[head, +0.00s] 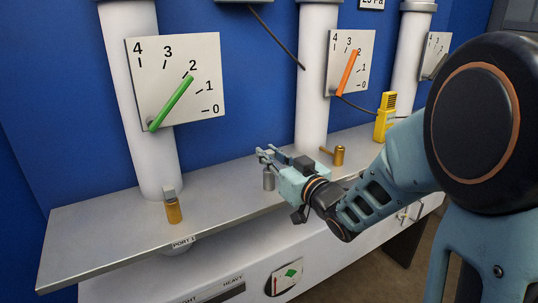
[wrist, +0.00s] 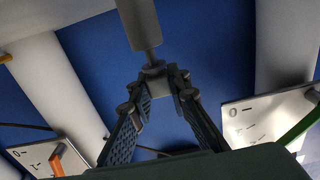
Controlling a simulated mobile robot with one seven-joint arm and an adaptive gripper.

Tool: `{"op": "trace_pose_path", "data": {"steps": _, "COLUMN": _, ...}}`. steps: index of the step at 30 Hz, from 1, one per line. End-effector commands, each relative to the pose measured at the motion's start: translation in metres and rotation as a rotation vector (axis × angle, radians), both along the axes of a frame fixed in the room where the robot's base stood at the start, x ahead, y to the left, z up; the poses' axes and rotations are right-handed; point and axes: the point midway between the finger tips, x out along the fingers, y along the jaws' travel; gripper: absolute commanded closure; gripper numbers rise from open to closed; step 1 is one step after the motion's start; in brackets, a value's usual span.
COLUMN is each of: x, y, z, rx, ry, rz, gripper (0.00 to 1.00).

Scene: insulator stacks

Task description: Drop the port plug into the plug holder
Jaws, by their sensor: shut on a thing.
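The port plug appears to be a grey cylinder (head: 268,181) with a narrower neck. In the wrist view the plug (wrist: 139,24) extends past the fingertips (wrist: 161,80) towards the top edge. In the head view it appears over the metal shelf (head: 110,225), between the left and middle white pipes. I cannot tell its height above the shelf. I cannot make out a plug holder for certain; it may be hidden.
A brass fitting with a grey top (head: 173,209) stands on the shelf by the "PORT 1" label (head: 184,241). Another brass fitting with a side handle (head: 338,155) stands behind my gripper's right side. White pipes with gauges (head: 176,80) and a yellow device (head: 385,117) stand behind.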

Motion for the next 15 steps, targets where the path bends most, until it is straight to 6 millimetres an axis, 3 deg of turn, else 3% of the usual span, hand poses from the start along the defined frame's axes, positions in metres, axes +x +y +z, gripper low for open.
{"op": "trace_pose_path", "data": {"steps": 15, "x": 0.0, "y": 0.0, "z": -0.014, "rx": 0.0, "ry": 0.0, "rz": 0.0, "gripper": 1.0}}
